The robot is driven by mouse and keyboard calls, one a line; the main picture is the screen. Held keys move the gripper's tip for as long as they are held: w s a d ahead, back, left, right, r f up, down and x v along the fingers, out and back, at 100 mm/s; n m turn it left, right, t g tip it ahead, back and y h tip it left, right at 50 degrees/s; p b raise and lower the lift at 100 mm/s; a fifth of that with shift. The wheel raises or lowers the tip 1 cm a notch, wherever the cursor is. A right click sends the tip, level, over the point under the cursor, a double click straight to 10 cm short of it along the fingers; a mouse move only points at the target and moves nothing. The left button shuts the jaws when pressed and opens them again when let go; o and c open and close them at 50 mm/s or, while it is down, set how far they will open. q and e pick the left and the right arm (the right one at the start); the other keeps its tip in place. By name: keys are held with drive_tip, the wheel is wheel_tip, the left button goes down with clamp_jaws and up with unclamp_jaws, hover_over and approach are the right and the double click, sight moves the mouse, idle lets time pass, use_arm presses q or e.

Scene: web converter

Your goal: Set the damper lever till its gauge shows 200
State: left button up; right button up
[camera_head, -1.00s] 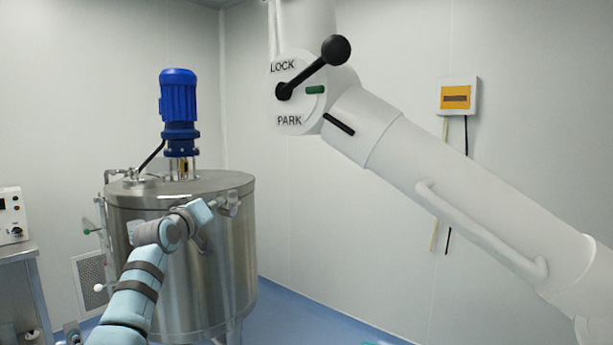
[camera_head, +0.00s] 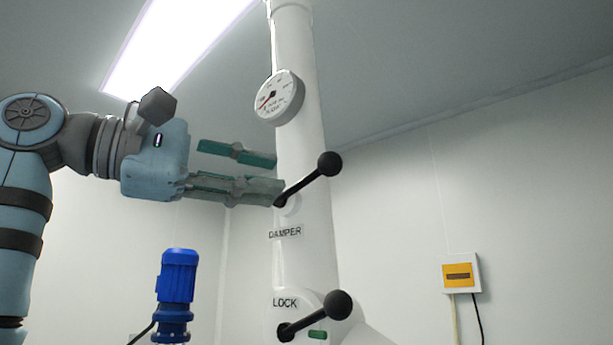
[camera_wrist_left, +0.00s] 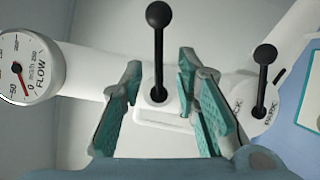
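The damper lever (camera_head: 305,182), a black rod with a ball knob, slants up and right from its pivot on the white column above the word DAMPER. The round white flow gauge (camera_head: 279,98) sits higher on the column. In the wrist view the gauge (camera_wrist_left: 30,68) appears turned, its red needle close to 0. My left gripper (camera_head: 278,174) is open at the column, fingers pointing right. In the wrist view the damper lever (camera_wrist_left: 159,55) stands between the spread fingers of my left gripper (camera_wrist_left: 160,78), with gaps on both sides. My right gripper is not in view.
A similar black LOCK lever (camera_head: 312,318) is mounted below on the column and shows right of the fingers in the wrist view (camera_wrist_left: 262,85). A blue motor (camera_head: 177,280) stands lower left. A yellow-fronted box (camera_head: 461,273) hangs on the right wall.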

sight(303, 179)
use_arm(q)
drive_tip(key=x, duration=0.2)
drive_tip(key=p+x, duration=0.1)
drive_tip(key=x, duration=0.1)
drive_tip(key=s+x, duration=0.1)
drive_tip(key=x, duration=0.1)
drive_tip(key=shift+d+r, duration=0.25)
drive_tip(key=shift+d, duration=0.1)
drive_tip(key=shift+w+d, duration=0.3)
drive_tip(key=shift+w, duration=0.05)
drive_tip(key=shift+w+f, duration=0.1)
drive_tip(key=shift+w, duration=0.05)
drive_tip(key=shift+w+a, duration=0.1)
drive_tip(key=shift+a, duration=0.05)
clamp_jaws()
